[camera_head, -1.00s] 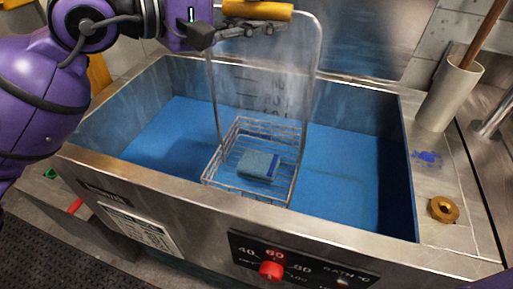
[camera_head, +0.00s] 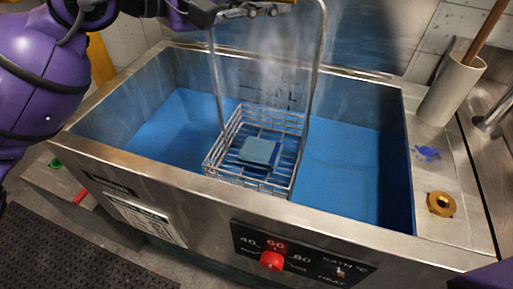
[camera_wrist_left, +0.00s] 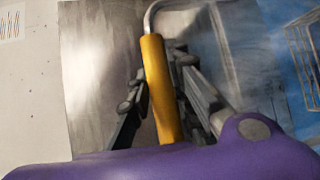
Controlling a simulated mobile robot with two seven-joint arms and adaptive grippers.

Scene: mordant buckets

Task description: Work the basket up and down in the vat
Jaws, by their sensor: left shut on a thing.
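The wire basket (camera_head: 226,137) hangs on its tall bail inside the steel vat (camera_head: 150,163), over or in the blue bath (camera_head: 345,175). A folded blue-grey cloth block (camera_head: 259,151) lies in it. My left gripper (camera_head: 250,10) is at the top edge of the head view, above the basket. In the left wrist view, its fingers are closed around the yellow handle grip (camera_wrist_left: 160,90). Part of the basket shows at the right there (camera_wrist_left: 303,50). The grip is out of the head view. My right gripper is not in view.
A grey holder (camera_head: 452,90) with a wooden stick and a brass nut (camera_head: 440,204) stand on the right ledge. A red knob (camera_head: 271,261) is on the vat's front panel. Steam rises around the basket. The bath is clear on both sides of it.

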